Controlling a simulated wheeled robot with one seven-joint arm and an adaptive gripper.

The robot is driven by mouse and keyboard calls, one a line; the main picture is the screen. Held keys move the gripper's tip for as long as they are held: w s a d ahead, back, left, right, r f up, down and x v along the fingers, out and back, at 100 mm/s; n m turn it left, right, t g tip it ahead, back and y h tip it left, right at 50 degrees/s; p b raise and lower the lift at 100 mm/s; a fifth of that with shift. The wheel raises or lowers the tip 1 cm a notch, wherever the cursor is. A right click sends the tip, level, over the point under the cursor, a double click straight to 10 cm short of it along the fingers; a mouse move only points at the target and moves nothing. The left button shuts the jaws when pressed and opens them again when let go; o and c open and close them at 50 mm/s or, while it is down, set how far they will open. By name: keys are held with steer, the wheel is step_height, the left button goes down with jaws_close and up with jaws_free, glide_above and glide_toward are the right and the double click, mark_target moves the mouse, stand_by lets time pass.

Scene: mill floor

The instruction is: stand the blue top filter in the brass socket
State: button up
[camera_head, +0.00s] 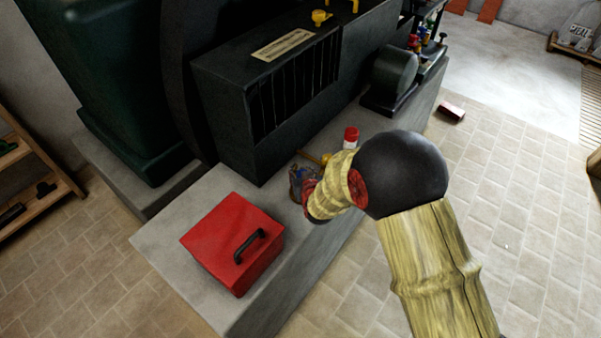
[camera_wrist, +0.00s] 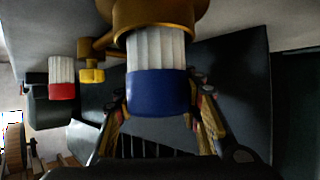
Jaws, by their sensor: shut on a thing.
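The blue top filter, with a white pleated body and blue cap (camera_wrist: 158,92), is between the fingers of my gripper (camera_wrist: 160,100) in the wrist view. The gripper is shut on its blue cap. The white end meets the rim of the brass socket (camera_wrist: 155,14); I cannot tell how far inside it is. In the head view my gripper (camera_head: 302,182) is low over the grey plinth, behind the red box, and my arm hides most of the socket.
A red-topped filter (camera_head: 350,139) stands close by and also shows in the wrist view (camera_wrist: 62,78), beside a yellow valve (camera_wrist: 92,72) on the brass pipe. A red box (camera_head: 222,245) with a black handle sits on the plinth (camera_head: 160,237). A dark machine housing (camera_head: 245,100) rises behind.

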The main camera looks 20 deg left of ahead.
steer(key=shift+r, duration=0.1)
steer(key=o, duration=1.3)
steer(key=shift+o, duration=0.5)
steer(key=shift+s+d+r, duration=0.1)
steer(key=shift+s+r, duration=0.1)
steer(key=p+v, duration=0.3)
steer(key=v, duration=0.8)
steer(key=shift+s, duration=0.25)
steer(key=shift+d, duration=0.15)
